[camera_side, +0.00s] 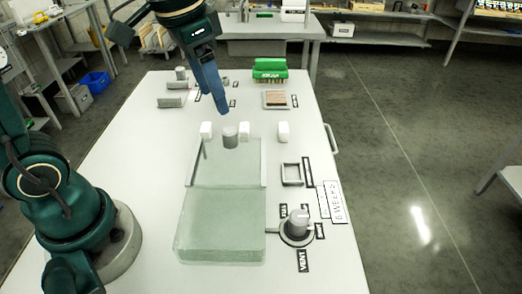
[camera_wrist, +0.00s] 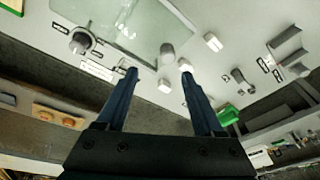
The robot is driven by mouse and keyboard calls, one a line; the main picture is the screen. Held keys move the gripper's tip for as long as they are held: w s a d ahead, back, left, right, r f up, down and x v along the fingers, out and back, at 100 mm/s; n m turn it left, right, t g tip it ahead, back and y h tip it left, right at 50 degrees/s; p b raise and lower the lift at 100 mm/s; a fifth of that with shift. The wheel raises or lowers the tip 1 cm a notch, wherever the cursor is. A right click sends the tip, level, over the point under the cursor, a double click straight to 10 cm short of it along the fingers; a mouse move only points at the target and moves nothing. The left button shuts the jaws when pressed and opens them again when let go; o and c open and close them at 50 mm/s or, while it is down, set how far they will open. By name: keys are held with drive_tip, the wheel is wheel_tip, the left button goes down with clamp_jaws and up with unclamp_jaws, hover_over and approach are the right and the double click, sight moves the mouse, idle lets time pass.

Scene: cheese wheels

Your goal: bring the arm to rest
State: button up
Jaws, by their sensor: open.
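My gripper (camera_side: 223,112) hangs above the white table (camera_side: 120,200) in the side view, its blue fingers pointing down. In the wrist view the two fingers of my gripper (camera_wrist: 160,75) stand apart, with nothing held between them. A grey cylinder (camera_side: 230,142) stands at the far end of the glass-like tray, just below the fingertips in the side view; it also shows in the wrist view (camera_wrist: 167,54). A gap seems to separate the fingers from it, but how large I cannot tell.
White blocks (camera_side: 206,130) (camera_side: 283,132) stand near the pale green tray (camera_side: 220,235). A knob (camera_side: 297,224) and a square frame (camera_side: 292,174) lie right of it. Behind are a green rack (camera_side: 270,68), a tan-topped square piece (camera_side: 275,99) and grey brackets (camera_side: 172,101).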

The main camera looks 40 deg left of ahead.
drive_tip(key=s+d+f+n+t, duration=0.1)
drive_tip(key=s+f+n+t, duration=0.1)
drive_tip(key=s, duration=0.8)
drive_tip(key=shift+d+f+t, duration=0.2)
drive_tip(key=shift+f+t, duration=0.2)
drive_tip(key=shift+t, duration=0.1)
